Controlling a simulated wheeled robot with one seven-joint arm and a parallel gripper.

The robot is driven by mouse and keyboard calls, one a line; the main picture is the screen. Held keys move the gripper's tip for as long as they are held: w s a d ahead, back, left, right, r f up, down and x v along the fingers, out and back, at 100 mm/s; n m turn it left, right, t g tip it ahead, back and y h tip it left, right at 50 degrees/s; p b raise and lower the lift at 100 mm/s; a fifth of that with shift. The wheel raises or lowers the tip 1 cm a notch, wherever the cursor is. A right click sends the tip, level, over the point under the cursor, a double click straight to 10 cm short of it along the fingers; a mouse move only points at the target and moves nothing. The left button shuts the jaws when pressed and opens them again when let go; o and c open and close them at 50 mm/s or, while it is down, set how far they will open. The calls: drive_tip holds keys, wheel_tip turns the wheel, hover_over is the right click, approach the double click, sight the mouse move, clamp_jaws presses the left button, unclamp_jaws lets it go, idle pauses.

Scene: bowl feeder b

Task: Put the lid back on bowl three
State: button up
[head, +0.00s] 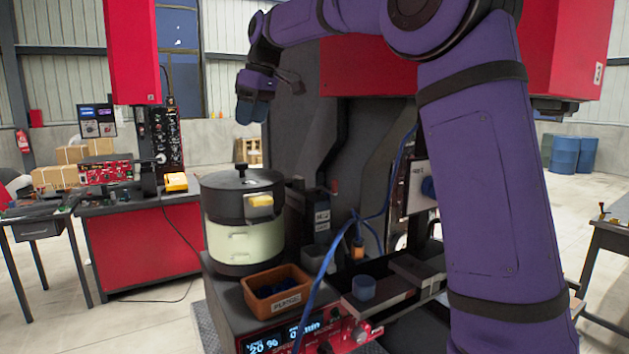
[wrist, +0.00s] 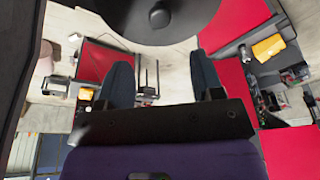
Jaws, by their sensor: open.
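A squat round bowl unit (head: 245,241) has a pale green band between a black upper section and a dark base. A flat black lid (head: 216,181) with a small dark knob (head: 241,169) lies on its top and looks level; I cannot tell whether it is fully seated. A dark round disc with a knob, which looks like the lid (wrist: 185,22), shows at the top of the wrist view. My gripper (head: 252,114) hangs above the lid, apart from it, fingers downward. In the wrist view my gripper (wrist: 160,65) has its fingers wide apart with nothing between them.
A brown bin (head: 275,290) of dark blue parts stands before the bowl, on a red control box (head: 340,335). A blue cup (head: 363,288) and blue cable lie to the right. A dark grey machine housing (head: 293,130) rises close behind my gripper. Open air lies left of the bowl.

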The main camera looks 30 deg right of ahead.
drive_tip(key=s+m+t+h, duration=0.1)
drive_tip(key=s+m, duration=0.2)
drive_tip(key=s, duration=0.9)
drive_tip(key=s+d+f+m, duration=0.1)
drive_tip(key=s+f+m, duration=0.1)
drive_tip(key=s+f, duration=0.3)
drive_tip(key=s+d+f+m+t, duration=0.1)
drive_tip(key=s+f, duration=0.5)
drive_tip(key=s, duration=0.6)
drive_tip(key=s+d+f+m+t+h, duration=0.1)
drive_tip(key=s+d+f+m, duration=0.1)
drive_tip(key=s+f, duration=0.3)
drive_tip(key=shift+s+d+f+m, duration=0.15)
drive_tip(key=shift+s+m, duration=0.1)
drive_tip(key=shift+s, duration=0.95)
drive_tip(key=shift+s+d+f+m, duration=0.15)
drive_tip(key=shift+s+m, duration=0.1)
drive_tip(key=shift+s, duration=0.9)
drive_tip(key=shift+r, duration=0.1)
